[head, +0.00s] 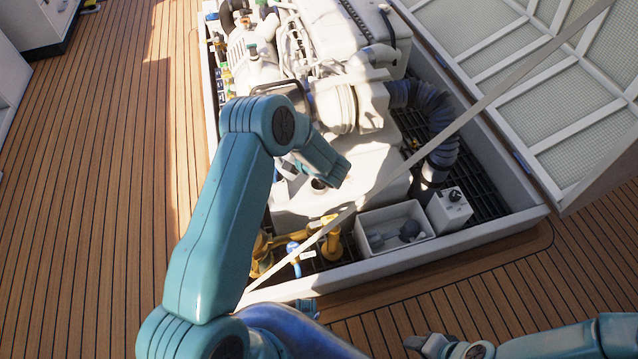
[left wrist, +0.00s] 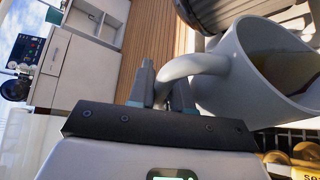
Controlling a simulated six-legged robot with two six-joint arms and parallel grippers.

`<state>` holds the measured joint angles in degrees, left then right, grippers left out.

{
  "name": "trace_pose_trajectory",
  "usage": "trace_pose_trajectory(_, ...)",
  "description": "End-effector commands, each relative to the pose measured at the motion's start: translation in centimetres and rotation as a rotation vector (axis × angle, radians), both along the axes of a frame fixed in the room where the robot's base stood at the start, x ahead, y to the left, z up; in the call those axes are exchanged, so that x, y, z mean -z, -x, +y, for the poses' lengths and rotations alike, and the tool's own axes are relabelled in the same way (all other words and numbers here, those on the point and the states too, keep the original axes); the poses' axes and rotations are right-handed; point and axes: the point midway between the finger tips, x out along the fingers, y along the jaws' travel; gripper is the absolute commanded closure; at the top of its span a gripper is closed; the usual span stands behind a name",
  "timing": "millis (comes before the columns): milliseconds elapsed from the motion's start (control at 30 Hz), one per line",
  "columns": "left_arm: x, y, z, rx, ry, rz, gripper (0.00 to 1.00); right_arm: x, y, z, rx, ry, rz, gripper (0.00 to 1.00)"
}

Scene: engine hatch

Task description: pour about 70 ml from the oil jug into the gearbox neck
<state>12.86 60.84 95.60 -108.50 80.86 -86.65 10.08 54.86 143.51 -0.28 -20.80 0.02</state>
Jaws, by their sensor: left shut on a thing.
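The oil jug (left wrist: 222,75) is a pale grey cup-like vessel in the left wrist view. Its mouth faces right in that picture, and brownish oil shows inside. My left gripper (left wrist: 163,88) is shut on its handle. In the head view my left arm covers this gripper and most or all of the jug, so the gap to the neck cannot be judged. A round dark opening (head: 318,184) on the pale housing below my left forearm looks like the gearbox neck. My right gripper (head: 430,345) is low at the bottom edge, away from the engine; its jaws are unclear.
The white engine (head: 330,35) fills the hatch, with a dark ribbed hose (head: 438,125) at right. A grey open tray (head: 395,231) and a small box with a black knob (head: 450,210) stand near its front edge. A pale strap (head: 480,105) crosses diagonally. Yellow pipes (head: 332,240) stand below the housing.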

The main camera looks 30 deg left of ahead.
Motion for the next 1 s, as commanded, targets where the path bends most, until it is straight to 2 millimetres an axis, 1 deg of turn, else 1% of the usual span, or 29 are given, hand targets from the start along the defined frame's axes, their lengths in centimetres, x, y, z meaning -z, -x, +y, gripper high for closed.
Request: trace_pose_trajectory(1000,-0.13,0.14,0.0,0.0,-0.013,0.028,1.0,0.13,0.0,0.0,0.0,0.0,0.0,0.53)
